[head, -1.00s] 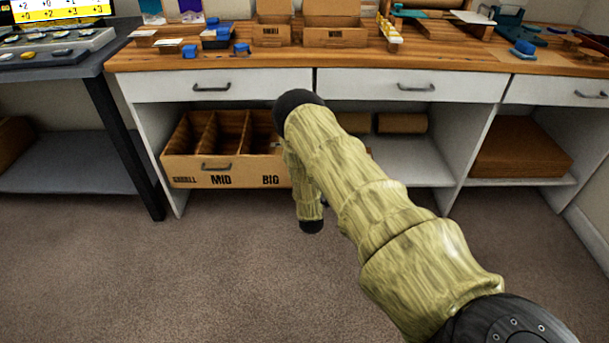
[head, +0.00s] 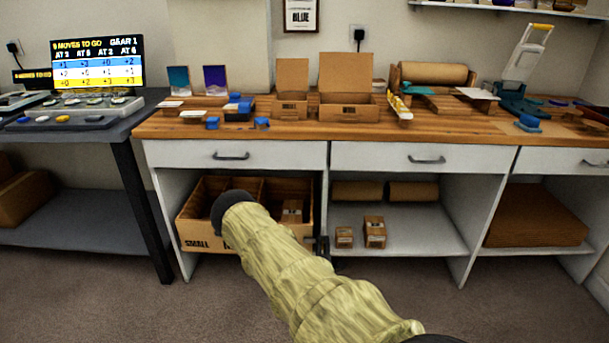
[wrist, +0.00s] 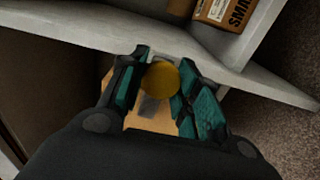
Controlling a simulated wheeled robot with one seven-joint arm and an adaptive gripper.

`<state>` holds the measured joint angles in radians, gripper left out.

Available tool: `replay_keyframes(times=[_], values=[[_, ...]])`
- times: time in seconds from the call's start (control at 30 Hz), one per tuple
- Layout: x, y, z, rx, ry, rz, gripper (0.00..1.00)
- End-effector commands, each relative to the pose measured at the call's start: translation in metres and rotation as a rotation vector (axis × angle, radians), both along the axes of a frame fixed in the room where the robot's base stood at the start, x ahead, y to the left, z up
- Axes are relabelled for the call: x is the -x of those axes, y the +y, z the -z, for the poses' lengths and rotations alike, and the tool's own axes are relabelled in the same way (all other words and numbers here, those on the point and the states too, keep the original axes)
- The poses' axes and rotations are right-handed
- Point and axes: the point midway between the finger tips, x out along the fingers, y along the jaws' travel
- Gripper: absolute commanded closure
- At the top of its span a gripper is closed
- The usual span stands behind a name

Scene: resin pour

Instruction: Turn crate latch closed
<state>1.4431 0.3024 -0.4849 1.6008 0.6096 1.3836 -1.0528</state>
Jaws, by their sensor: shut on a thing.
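The wooden crate (head: 192,226) with dividers sits in the left lower bay of the bench, its front partly hidden behind my arm. A round brass-coloured knob (wrist: 161,79), apparently the crate latch, shows in the wrist view in front of a strip of tan wood. My gripper (wrist: 159,72) has its teal-padded fingers on both sides of this knob and is shut on it. In the head view only a dark bit of my gripper (head: 322,249) shows at the crate's right end. I cannot tell the latch's angle.
Two small cartons (head: 374,232) stand on the white shelf (head: 420,243) right of the crate; a printed carton (wrist: 225,10) shows close by in the wrist view. Closed drawers (head: 235,155) hang above. A dark table leg (head: 146,215) stands to the left. The carpet in front is clear.

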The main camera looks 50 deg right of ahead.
Motion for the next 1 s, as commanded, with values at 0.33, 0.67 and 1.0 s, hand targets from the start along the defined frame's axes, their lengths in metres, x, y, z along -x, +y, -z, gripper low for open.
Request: replay_keyframes(times=[0.33, 0.67, 1.0], values=[[0.0111, -0.0061, 0.0023, 0.009, 0.019, 0.013, 1.0], [0.0103, -0.0057, 0.0021, 0.009, 0.019, 0.012, 0.47], [0.01, -0.0048, 0.0012, 0.01, 0.017, 0.011, 0.47]])
